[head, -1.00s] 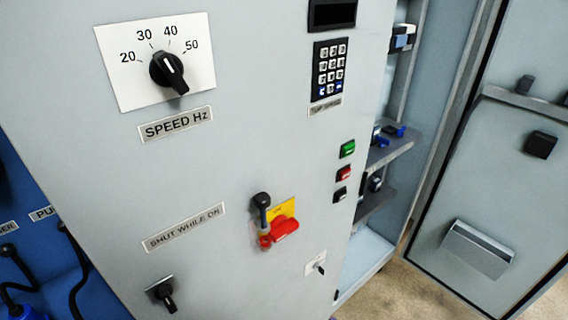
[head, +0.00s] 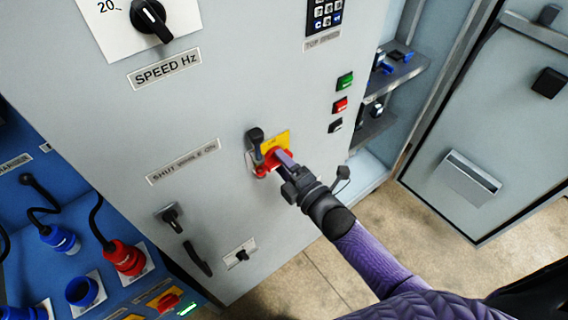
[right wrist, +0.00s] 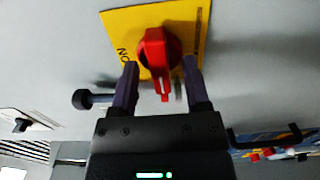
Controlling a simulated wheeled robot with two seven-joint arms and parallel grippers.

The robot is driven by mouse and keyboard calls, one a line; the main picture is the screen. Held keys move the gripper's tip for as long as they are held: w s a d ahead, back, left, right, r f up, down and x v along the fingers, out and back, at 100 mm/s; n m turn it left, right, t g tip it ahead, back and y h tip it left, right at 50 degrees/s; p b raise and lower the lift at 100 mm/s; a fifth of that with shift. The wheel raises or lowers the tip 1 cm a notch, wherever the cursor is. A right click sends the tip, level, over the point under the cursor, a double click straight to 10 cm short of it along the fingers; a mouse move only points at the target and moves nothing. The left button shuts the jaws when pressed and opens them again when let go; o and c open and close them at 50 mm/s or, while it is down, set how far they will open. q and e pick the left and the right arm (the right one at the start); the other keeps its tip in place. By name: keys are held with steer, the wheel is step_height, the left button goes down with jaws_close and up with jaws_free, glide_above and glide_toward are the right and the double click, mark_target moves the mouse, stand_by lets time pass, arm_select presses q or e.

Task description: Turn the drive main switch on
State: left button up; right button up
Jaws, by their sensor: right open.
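The drive main switch is a red rotary handle (head: 273,160) on a yellow plate (head: 277,141), on the front of the grey cabinet. A black lever (head: 254,136) stands just to its left. My right gripper (head: 284,165) is at the switch and partly hides it. In the right wrist view, the red handle (right wrist: 157,55) lies between the two open finger tips (right wrist: 161,75), with a gap visible on each side. Lettering reading "ON" shows at the plate's left edge. My left gripper is not in view.
The speed knob (head: 150,16) is above left. Green (head: 345,81) and red (head: 340,105) buttons are to the right. Below are a black knob (head: 169,213) and a cabinet handle (head: 197,258). A blue panel with a red plug (head: 126,256) is at lower left. The cabinet door (head: 490,120) hangs open at right.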

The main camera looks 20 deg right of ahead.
jaws_close()
steer(key=shift+m, duration=0.3)
steer(key=shift+m+p, duration=0.65)
steer(key=shift+m, duration=7.95)
